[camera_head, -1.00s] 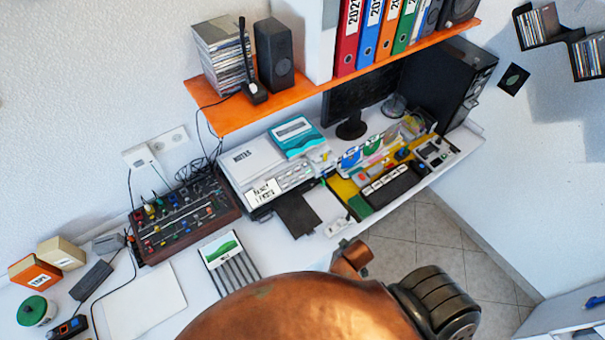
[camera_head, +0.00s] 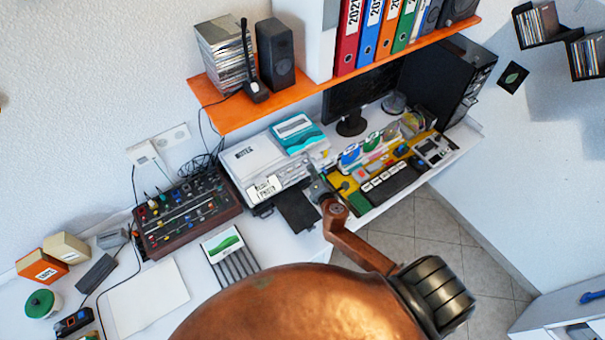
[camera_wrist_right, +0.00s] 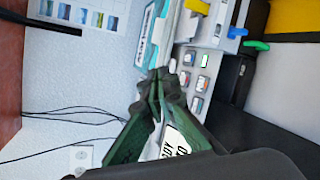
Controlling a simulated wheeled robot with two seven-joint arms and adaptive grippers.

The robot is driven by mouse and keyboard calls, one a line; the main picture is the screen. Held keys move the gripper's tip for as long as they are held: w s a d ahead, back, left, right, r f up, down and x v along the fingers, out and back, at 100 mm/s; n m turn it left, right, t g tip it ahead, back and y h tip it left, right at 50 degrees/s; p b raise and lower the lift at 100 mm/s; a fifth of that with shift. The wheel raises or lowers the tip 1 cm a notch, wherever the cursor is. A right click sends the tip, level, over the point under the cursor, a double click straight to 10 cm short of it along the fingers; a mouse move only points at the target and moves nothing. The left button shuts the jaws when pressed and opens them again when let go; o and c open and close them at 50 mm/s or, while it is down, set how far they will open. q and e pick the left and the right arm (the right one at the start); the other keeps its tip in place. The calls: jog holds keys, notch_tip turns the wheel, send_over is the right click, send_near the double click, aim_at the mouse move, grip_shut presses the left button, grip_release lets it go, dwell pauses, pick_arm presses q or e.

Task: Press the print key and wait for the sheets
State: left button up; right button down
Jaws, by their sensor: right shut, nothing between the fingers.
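The white printer (camera_head: 250,160) stands on the desk below the orange shelf, with a dark tray (camera_head: 298,212) at its front. Its key panel shows in the right wrist view as a pale strip with several small keys (camera_wrist_right: 202,83); I cannot tell which one is the print key. My right gripper (camera_head: 314,172) is by the printer's front right in the head view. In the right wrist view its green fingers (camera_wrist_right: 158,75) are shut and empty, with the tips beside the panel. I cannot tell whether they touch it. The fingers partly cover a printed white label (camera_wrist_right: 178,143). My left gripper is out of view.
A teal and white box (camera_head: 297,134) lies on the printer. A mixer (camera_head: 187,215) stands to its left and a yellow desk mat (camera_head: 345,190) with a keyboard to its right. The orange shelf (camera_head: 230,112) overhangs the back. Cables run along the wall.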

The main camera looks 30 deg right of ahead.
aim_at(302, 173)
jog(key=shift+w+a+f+b, duration=0.1)
jog(key=shift+w+f+b, duration=0.6)
jog(key=shift+f+b, duration=0.6)
jog(key=shift+w+f+b, duration=0.7)
jog(key=shift+f+b, duration=0.6)
jog(key=shift+w+a+f+b, duration=0.1)
jog(key=shift+w+f+b, duration=0.6)
jog(key=shift+f+b, duration=0.6)
jog(key=shift+f, duration=0.1)
jog(key=shift+w+f+b, duration=0.2)
jog(key=shift+b, duration=0.1)
jog(key=shift+w+f+b, duration=0.15)
jog(key=shift+f+b, duration=0.15)
jog(key=shift+f, duration=0.1)
jog(key=shift+r, duration=0.1)
jog(key=shift+s+r+p, duration=0.4)
jog(key=shift+r+p, duration=0.25)
jog(key=shift+p, duration=0.15)
